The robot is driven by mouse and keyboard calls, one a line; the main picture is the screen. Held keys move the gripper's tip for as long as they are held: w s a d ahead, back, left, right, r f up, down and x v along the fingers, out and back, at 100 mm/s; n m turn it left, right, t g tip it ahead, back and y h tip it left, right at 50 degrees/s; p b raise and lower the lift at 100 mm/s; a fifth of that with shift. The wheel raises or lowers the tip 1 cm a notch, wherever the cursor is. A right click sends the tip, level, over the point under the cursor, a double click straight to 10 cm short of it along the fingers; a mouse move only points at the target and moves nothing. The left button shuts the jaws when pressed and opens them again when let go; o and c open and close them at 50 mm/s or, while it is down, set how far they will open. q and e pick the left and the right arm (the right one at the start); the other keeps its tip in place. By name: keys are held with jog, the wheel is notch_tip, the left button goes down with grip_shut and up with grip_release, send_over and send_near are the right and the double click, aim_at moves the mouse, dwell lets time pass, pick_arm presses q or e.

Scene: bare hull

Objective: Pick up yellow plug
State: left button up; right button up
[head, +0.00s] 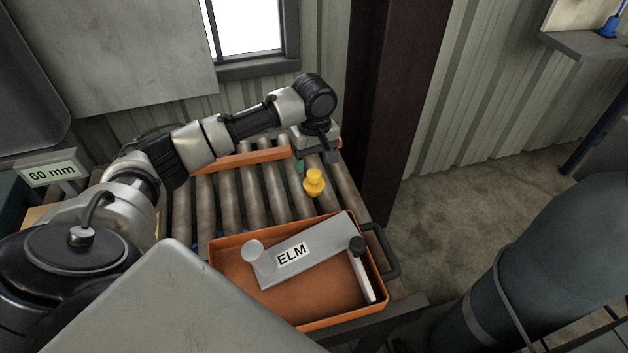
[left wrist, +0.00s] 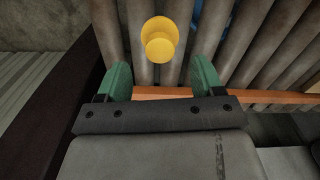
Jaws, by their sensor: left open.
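The yellow plug (head: 314,183) stands on the grey roller conveyor, behind the orange tray. It also shows in the left wrist view (left wrist: 160,40), just beyond the fingertips and roughly centred between them. My left gripper (head: 305,162) is above the rollers, next to the plug on its far side. In the left wrist view its two green fingers (left wrist: 160,78) are spread apart with nothing between them. My right gripper is not in view.
An orange tray (head: 225,279) with a handle holds a grey part labelled ELM (head: 318,247). The roller conveyor (head: 207,205) has an orange rail (head: 240,160) behind. A dark post (head: 388,110) stands close to the right of my left gripper. A "60 mm" sign (head: 52,174) is at left.

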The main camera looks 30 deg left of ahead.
aim_at(314, 172)
pick_arm(q)
jog(key=shift+w+a+f+p, duration=0.1)
jog(key=shift+f+p, duration=0.3)
jog(key=shift+f, duration=2.65)
jog(key=shift+c, duration=0.2)
jog(key=c, duration=0.9)
jog(key=shift+c, duration=0.4)
jog(key=shift+r, duration=0.2)
